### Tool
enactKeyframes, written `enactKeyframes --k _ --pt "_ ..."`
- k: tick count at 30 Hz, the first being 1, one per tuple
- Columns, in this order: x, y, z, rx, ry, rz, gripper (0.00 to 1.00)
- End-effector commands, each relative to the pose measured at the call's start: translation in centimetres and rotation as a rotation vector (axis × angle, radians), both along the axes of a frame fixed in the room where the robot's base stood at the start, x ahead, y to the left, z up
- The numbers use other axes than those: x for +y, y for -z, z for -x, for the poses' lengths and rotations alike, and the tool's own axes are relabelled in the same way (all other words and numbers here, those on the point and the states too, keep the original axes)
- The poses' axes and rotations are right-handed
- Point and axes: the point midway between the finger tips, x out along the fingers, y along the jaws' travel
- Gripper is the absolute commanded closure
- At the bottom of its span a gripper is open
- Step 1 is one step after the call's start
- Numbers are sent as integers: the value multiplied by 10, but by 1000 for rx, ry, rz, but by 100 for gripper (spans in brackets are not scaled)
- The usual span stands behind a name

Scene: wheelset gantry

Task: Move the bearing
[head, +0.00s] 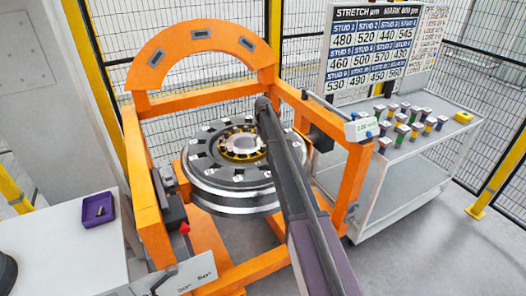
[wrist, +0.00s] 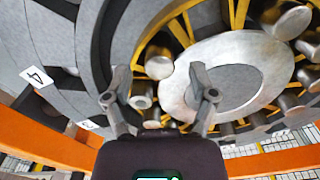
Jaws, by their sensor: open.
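The bearing (head: 243,146) shows as a ring with a yellow cage around a pale centre, in the middle of the dark wheel (head: 205,165) in the head view. In the wrist view, silver rollers (wrist: 160,67) and yellow cage bars surround a flat grey disc (wrist: 226,72). My gripper (wrist: 160,97) is open. Its two fingers stand apart in front of the rollers and the disc's lower left, with nothing seen held between them. I cannot tell whether a fingertip touches anything. In the head view my arm covers the bearing's right side, and the fingers cannot be made out.
An orange gantry frame (head: 195,93) with an arch surrounds the wheel. A grey trolley (head: 425,160) at right carries several coloured capped pieces (head: 402,128). A purple tray (head: 99,211) lies on the white bench (head: 50,245) at left. Mesh fencing stands behind.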

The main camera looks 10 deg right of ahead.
Motion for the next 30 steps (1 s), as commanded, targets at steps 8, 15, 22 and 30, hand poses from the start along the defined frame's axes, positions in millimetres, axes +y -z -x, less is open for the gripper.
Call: enactKeyframes --k 8,15,22,30 --pt "0 18 0 0 0 0 26" --pt "0 20 0 0 0 0 26" --pt "0 20 0 0 0 0 26" --pt "0 20 0 0 0 0 100"
